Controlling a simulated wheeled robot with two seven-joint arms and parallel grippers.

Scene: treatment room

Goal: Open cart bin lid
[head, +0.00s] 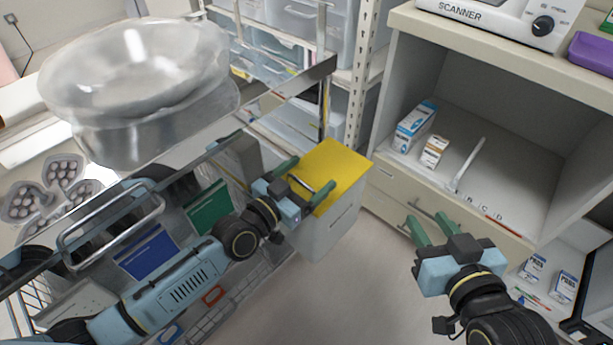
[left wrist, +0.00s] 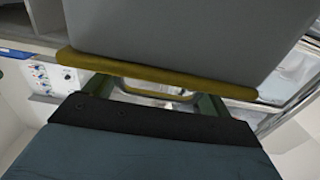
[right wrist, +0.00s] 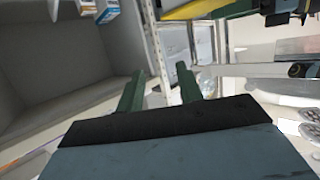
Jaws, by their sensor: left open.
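The cart bin (head: 325,232) is a grey box at the end of the metal cart. Its yellow lid (head: 345,170) lies over the top and looks shut. A looped metal handle (left wrist: 155,90) is at the lid's near edge in the left wrist view, with the grey bin wall beyond. My left gripper (head: 303,180) is open at that edge, a finger on either side of the handle; I cannot tell whether they touch it. My right gripper (head: 428,220) is open and empty, apart from the bin to its right; its fingers also stand apart in the right wrist view (right wrist: 160,75).
An open cabinet (head: 395,180) with small boxes (head: 415,125) stands at right, a scanner (head: 500,18) on top. Clear floor (head: 350,290) lies between the bin and my right gripper.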

